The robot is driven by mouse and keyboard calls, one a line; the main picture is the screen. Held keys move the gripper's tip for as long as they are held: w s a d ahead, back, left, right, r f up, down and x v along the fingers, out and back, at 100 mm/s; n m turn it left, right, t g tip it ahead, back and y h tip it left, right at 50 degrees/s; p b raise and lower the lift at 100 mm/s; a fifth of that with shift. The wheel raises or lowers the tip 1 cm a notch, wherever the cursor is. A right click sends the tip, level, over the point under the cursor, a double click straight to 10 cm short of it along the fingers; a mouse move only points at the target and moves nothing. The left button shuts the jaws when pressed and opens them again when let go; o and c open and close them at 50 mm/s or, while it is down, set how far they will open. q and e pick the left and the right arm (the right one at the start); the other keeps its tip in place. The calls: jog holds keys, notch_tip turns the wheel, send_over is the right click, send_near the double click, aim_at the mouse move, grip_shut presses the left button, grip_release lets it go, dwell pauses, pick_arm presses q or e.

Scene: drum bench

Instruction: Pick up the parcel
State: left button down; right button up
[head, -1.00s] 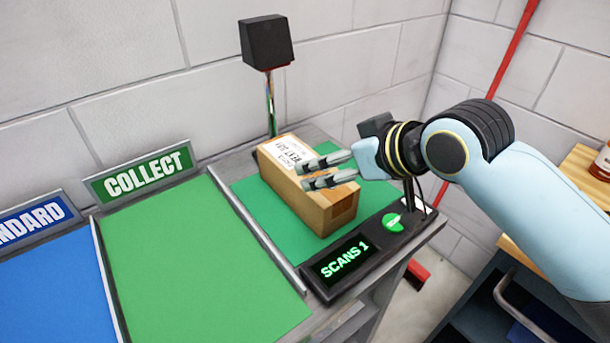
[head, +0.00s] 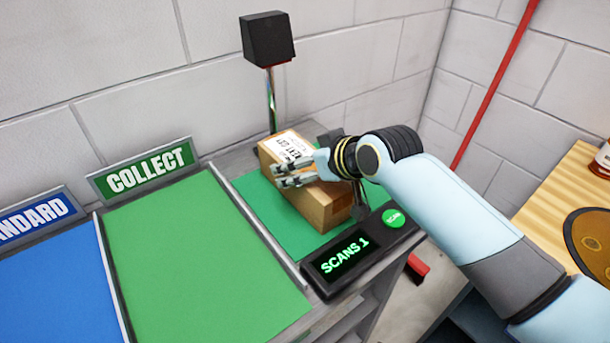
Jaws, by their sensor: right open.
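The parcel (head: 325,207) is a brown cardboard box with a white label on top. It lies on the green scan mat (head: 262,211) under the scanner. My right gripper (head: 276,175) is open, with its fingers over the top of the parcel near the label. I cannot tell whether the fingers touch the box. The gripper and wrist hide part of the parcel's top and right side. My left gripper is not in view.
A black scanner head (head: 266,39) stands on a post behind the parcel. The scan display (head: 345,257) reads "SCANS 1", with a green button (head: 394,218) beside it. The green COLLECT bay (head: 195,250) and blue STANDARD bay (head: 50,280) at left are empty.

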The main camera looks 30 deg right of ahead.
jog(key=shift+c, duration=0.3)
jog(key=c, duration=1.4)
jog(key=shift+r, duration=0.15)
jog(key=shift+c, duration=0.2)
jog(key=shift+w+r, duration=0.1)
jog(key=shift+r, duration=0.8)
notch_tip(320, 180, up, 2)
jog(key=shift+r, duration=0.1)
jog(key=d+f+v, duration=0.1)
jog(key=d+v, duration=0.2)
jog(key=v, duration=1)
jog(key=shift+s+b, duration=0.3)
jog(key=shift+b, duration=0.15)
